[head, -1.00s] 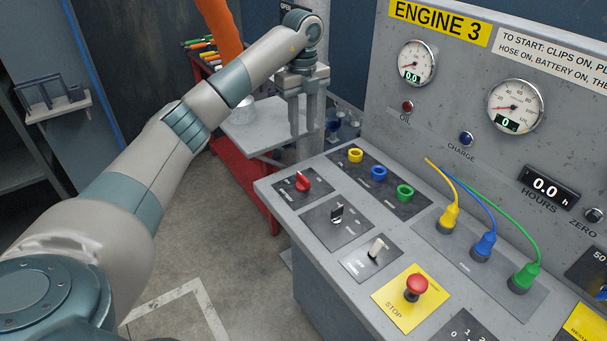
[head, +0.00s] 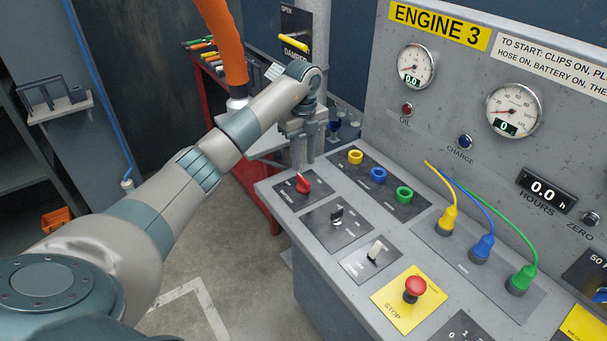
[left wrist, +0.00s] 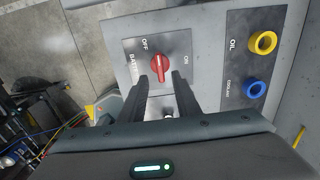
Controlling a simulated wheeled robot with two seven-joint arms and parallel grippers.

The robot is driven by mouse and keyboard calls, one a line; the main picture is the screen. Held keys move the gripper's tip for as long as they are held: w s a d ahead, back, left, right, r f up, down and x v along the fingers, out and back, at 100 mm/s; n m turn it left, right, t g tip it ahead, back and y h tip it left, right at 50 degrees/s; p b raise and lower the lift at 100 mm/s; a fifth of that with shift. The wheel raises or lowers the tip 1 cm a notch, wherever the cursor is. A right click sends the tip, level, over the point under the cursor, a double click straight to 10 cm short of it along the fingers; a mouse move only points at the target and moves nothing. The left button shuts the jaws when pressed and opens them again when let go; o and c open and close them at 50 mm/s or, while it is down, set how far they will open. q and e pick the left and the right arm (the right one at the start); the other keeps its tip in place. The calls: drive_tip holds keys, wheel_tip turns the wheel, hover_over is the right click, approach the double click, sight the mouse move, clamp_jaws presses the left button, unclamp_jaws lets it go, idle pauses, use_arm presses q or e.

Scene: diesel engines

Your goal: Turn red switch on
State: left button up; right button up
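The red switch (head: 303,184) is a rotary knob on a dark plate at the far left of the sloped console. In the left wrist view the red switch (left wrist: 160,68) sits between the labels OFF and ON, its grip ridge pointing nearer OFF. My left gripper (head: 305,160) points down over the console, just above and behind the switch. In the left wrist view the left gripper (left wrist: 166,80) is open, its fingertips apart with the knob showing between and just beyond them. I cannot tell whether they touch it. My right gripper is not in view.
Yellow, blue and green sockets (head: 379,174) lie right of the red switch. The upright gauge panel (head: 450,75) bounds the right. A red cart (head: 250,196) stands beyond the console's left edge.

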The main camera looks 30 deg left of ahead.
sight(303, 179)
use_arm(q)
wheel_tip(303, 179, down, 7)
drive_tip(key=shift+f+p, duration=0.1)
drive_tip(key=shift+p, duration=0.9)
clamp_jaws()
